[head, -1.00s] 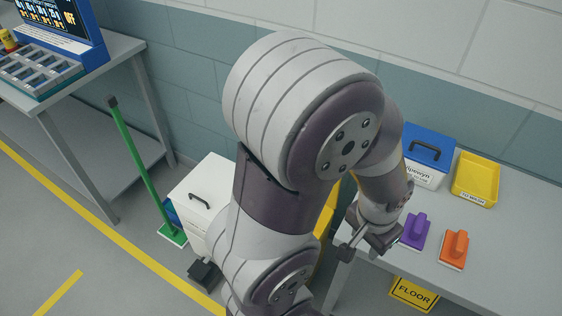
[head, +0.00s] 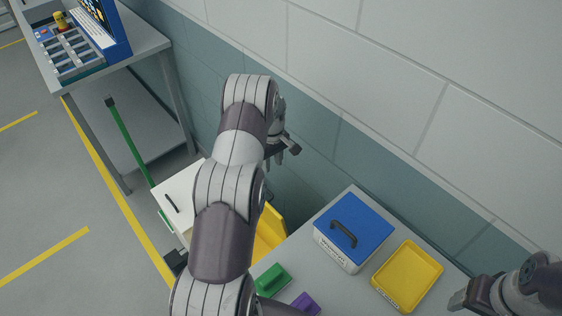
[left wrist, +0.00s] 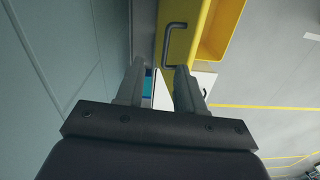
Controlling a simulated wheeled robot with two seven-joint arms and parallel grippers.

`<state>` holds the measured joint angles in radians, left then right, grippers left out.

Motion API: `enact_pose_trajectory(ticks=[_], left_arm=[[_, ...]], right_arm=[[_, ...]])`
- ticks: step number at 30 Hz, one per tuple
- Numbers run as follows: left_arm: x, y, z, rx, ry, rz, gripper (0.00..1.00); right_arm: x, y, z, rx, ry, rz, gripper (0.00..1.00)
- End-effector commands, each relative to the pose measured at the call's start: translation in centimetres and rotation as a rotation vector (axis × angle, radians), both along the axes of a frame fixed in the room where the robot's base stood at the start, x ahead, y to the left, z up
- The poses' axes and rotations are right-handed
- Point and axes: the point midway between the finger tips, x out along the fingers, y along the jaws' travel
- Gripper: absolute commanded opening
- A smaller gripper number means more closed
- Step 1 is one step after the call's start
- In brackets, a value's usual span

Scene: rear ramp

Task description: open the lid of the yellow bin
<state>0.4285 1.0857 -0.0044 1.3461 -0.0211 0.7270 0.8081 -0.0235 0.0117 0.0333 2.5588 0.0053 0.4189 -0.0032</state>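The yellow bin (head: 268,238) stands between the white bin and the table, partly hidden behind my left arm in the head view. In the left wrist view the yellow bin (left wrist: 220,32) shows at the top, with a dark bar handle (left wrist: 171,46) on a yellow panel, apparently its lid, on the wall side. The lid looks raised, with a hollow yellow space to its right; its exact angle is unclear. My left gripper (head: 275,163) is above and behind the bin near the wall. Its fingers (left wrist: 158,88) are apart and empty. My right gripper (head: 462,299) is at the lower right.
A white bin (head: 178,203) stands left of the yellow bin. The table (head: 345,300) holds a blue-lidded box (head: 352,222), a yellow tray (head: 408,275), a green block (head: 272,280) and a purple block (head: 305,303). A tiled wall (head: 330,60) runs behind. A green-handled tool (head: 128,140) leans left.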

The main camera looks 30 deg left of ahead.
Motion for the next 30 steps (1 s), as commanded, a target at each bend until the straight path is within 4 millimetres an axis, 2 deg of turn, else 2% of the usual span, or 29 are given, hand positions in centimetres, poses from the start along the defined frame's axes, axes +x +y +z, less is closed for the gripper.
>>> enact_pose_trajectory(ticks=[1,4,12,16,21,30], left_arm=[[0.0,0.7,-0.4,0.0,0.005,0.03,0.38],[0.0,1.1,-2.2,-0.001,0.007,0.056,0.38],[-0.2,1.0,-9.4,0.0,0.006,0.054,0.38],[-0.3,1.0,-11.9,0.001,0.006,0.053,0.38],[-0.4,1.0,-13.5,0.001,0.004,0.052,0.38],[-0.4,1.0,-13.5,0.001,0.004,0.052,0.38]], right_arm=[[-0.1,0.0,0.4,0.0,0.001,0.0,0.68],[-0.1,0.0,-0.5,0.0,0.001,0.0,0.68],[-0.2,-0.1,-4.8,0.0,0.002,0.0,0.68],[-0.2,-0.1,-6.2,0.0,0.001,0.0,0.68],[-0.2,-0.1,-6.9,0.0,0.001,0.0,0.68],[-0.2,-0.1,-6.8,0.0,0.001,0.0,0.68]])
